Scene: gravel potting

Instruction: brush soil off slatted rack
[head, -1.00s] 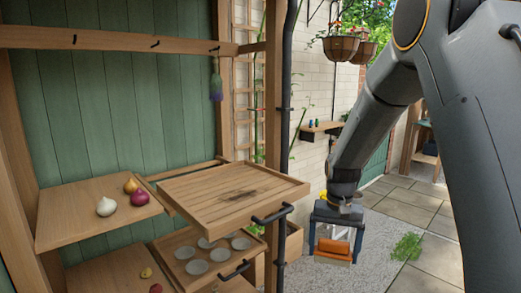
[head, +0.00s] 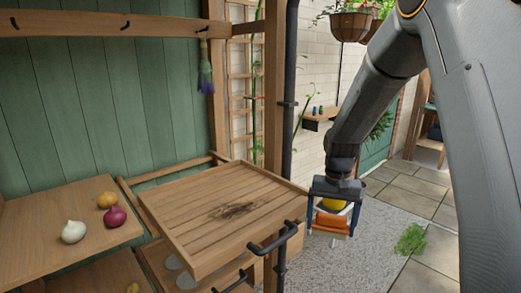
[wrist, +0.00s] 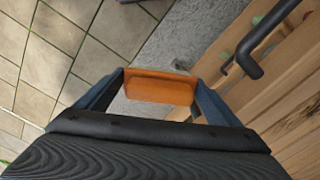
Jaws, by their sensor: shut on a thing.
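The slatted rack (head: 180,225) is a pale wooden tray with slats and a raised rim, pulled out at the middle of the head view. A dark smear of soil (head: 232,210) lies on its slats, right of centre. My gripper (head: 333,228) is to the right of the rack, apart from it, with its fingers pointing down. It is shut on an orange-brown block, which looks like a brush (head: 330,221). The brush also shows between the fingers in the wrist view (wrist: 160,88). Its bristles are not clear in either view.
A black handle (head: 270,243) sticks out at the rack's front right. A shelf (head: 30,230) at left holds a white onion (head: 73,231), a red onion (head: 115,216) and a yellow one (head: 107,200). A dark pipe (head: 290,100) rises behind. Open paving lies right.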

